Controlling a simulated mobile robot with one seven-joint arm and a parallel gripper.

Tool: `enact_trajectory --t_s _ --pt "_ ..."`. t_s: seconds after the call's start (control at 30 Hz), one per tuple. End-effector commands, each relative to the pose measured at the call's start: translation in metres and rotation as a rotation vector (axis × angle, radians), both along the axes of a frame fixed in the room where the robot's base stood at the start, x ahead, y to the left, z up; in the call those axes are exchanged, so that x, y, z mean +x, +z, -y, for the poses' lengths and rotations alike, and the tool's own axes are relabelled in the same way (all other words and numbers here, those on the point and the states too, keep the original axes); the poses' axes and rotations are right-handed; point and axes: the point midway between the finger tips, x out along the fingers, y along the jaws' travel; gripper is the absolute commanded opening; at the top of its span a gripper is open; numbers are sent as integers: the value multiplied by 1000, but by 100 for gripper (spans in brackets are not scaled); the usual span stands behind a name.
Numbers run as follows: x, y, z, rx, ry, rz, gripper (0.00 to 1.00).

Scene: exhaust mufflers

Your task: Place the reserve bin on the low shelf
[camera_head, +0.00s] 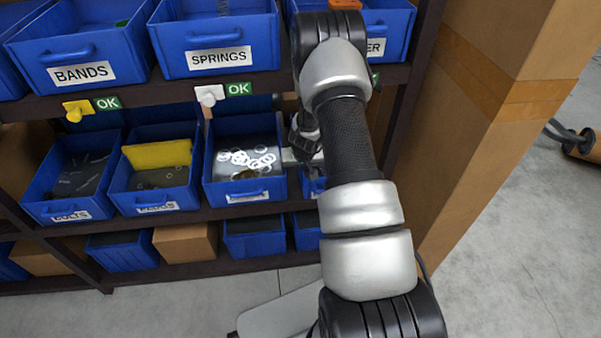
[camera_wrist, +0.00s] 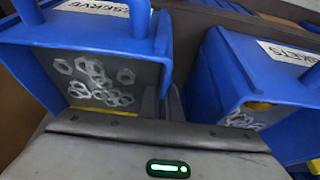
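The reserve bin (camera_wrist: 150,55) is blue, with a handle and a partly cut-off label, and holds several silver hex nuts. It is at the left of the wrist view. In the head view, a sliver of a blue bin (camera_head: 310,187) shows behind my arm on the middle shelf, right of a bin of pale rings. My gripper (camera_wrist: 165,104) is at the reserve bin's side, in the narrow gap before the gaskets bin (camera_wrist: 225,75). Its fingertips are mostly hidden, so its grip on the bin wall is unclear. The low shelf (camera_head: 205,269) is beneath the middle row.
The bin of rings (camera_head: 213,185) is close on the left of my gripper. Blue bins (camera_head: 122,255) and a cardboard box (camera_head: 185,243) occupy much of the low shelf. A cardboard stack (camera_head: 490,130) stands on the right. Open floor (camera_head: 500,290) lies in front.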

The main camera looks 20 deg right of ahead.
Motion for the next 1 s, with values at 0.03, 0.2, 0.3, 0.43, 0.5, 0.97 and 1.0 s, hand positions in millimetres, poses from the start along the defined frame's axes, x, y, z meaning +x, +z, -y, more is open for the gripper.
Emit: enact_trajectory --t_s 0.03,0.2,0.3,0.43,0.5,0.97,1.0 --pt "1 -3 0 -1 0 2 0" --pt "1 -2 0 -1 1 3 0" --pt "1 -4 0 -1 1 3 0" --pt "0 -5 0 -1 1 2 11" --pt "0 -5 0 -1 1 2 22" --pt "-3 9 -1 -1 1 3 22" --pt "-5 17 -2 -2 2 3 22"
